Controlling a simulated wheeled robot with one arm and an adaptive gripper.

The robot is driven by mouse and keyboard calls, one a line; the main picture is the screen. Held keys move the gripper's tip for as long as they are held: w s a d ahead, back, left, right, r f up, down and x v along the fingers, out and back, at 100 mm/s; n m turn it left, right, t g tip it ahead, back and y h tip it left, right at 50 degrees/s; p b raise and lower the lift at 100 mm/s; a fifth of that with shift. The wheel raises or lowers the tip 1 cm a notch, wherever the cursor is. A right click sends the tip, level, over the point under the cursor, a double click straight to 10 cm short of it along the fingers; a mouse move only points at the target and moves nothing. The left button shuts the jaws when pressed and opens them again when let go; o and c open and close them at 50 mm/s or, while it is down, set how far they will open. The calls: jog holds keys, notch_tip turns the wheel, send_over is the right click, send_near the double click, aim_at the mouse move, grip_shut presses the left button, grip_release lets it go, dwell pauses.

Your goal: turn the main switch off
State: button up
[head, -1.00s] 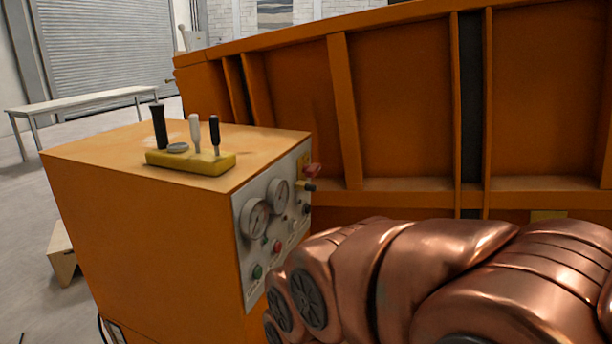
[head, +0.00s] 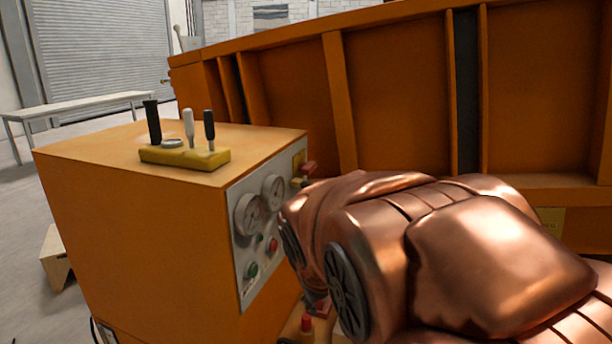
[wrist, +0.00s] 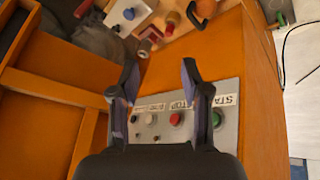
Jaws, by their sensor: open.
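A red handle (head: 309,168) on a yellow plate, which looks like the main switch, sits at the far end of the grey control panel (head: 238,275) on the orange cabinet. My arm covers the panel's lower right part in the head view and hides my gripper there. In the wrist view my gripper (wrist: 160,72) is open and empty, with the panel (wrist: 228,125) beyond and below its fingers. A red button (wrist: 176,118) and a green button (wrist: 216,118) show there. I cannot make out the switch for certain in the wrist view.
The cabinet top carries a yellow block (head: 185,157) with upright levers. The large orange sandbed wall (head: 395,100) rises behind my arm. In the wrist view, a board with coloured knobs (wrist: 130,13) lies beyond the fingertips. A white bench (head: 75,105) stands at the back left.

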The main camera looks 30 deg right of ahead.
aim_at(313, 169)
jog(key=w+d+r+n+t+h+b, duration=0.3)
jog(key=w+d+r+t, duration=0.2)
jog(key=w+d+r, duration=0.6)
jog(key=w+d+r+n+t+h+b, duration=0.3)
jog(key=w+d+r+t, duration=0.2)
jog(key=w+d+r, duration=0.65)
jog(key=w+d+f+n+t+y+b, duration=0.25)
jog(key=w+n+t+y, duration=0.2)
jog(key=n, duration=0.35)
jog(key=a+f+n+y+b, duration=0.2)
jog(key=a+f+n+y, duration=0.1)
jog(key=f+n+y, duration=0.55)
jog(key=shift+m+g+y, duration=0.25)
jog(key=shift+y, duration=0.15)
jog(key=shift+a+x, duration=0.15)
jog(key=shift+x, duration=1.6)
jog(key=shift+a+x, duration=0.1)
jog(key=shift+x, duration=1.65)
jog(key=shift+f, duration=0.1)
grip_shut()
